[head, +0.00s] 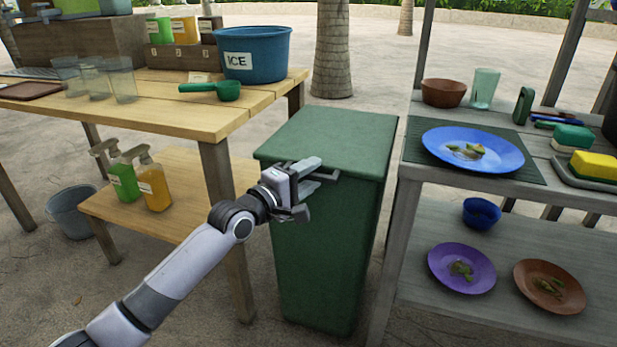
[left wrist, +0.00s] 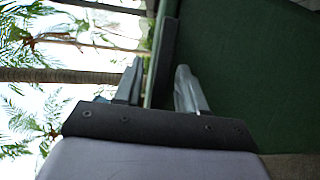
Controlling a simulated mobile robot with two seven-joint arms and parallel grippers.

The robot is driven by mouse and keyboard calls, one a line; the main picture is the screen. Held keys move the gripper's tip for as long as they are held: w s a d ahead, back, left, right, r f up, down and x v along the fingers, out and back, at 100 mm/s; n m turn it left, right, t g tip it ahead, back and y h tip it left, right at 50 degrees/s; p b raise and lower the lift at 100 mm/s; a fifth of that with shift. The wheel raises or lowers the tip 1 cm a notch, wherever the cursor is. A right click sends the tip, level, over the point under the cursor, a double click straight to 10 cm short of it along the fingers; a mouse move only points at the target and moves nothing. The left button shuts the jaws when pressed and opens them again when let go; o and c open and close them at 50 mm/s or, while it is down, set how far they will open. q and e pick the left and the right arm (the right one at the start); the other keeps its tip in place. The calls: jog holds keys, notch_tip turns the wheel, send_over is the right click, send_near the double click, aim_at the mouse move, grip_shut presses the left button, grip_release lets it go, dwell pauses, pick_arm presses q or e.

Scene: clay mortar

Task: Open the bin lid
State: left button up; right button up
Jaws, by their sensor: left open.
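The green bin (head: 320,260) stands between the wooden table and the grey shelf unit. Its green lid (head: 335,135) lies flat and closed on top. My left gripper (head: 316,176) is at the front edge of the lid, with its fingers pointing right along the bin's front. The jaws are open. In the left wrist view the two fingers (left wrist: 160,88) stand apart, with the edge of the lid (left wrist: 167,55) showing between them, and the dark green bin wall (left wrist: 245,75) fills the right side. I cannot tell whether a finger touches the lid. My right gripper is out of view.
The wooden table (head: 180,118) at left holds a blue ICE tub (head: 262,62) and a green scoop (head: 225,91). The grey shelf unit (head: 400,210) at right holds a blue plate (head: 440,140) with scraps. Space above the lid looks clear; a tree trunk (head: 331,50) stands behind.

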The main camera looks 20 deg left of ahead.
pick_arm(q)
grip_shut()
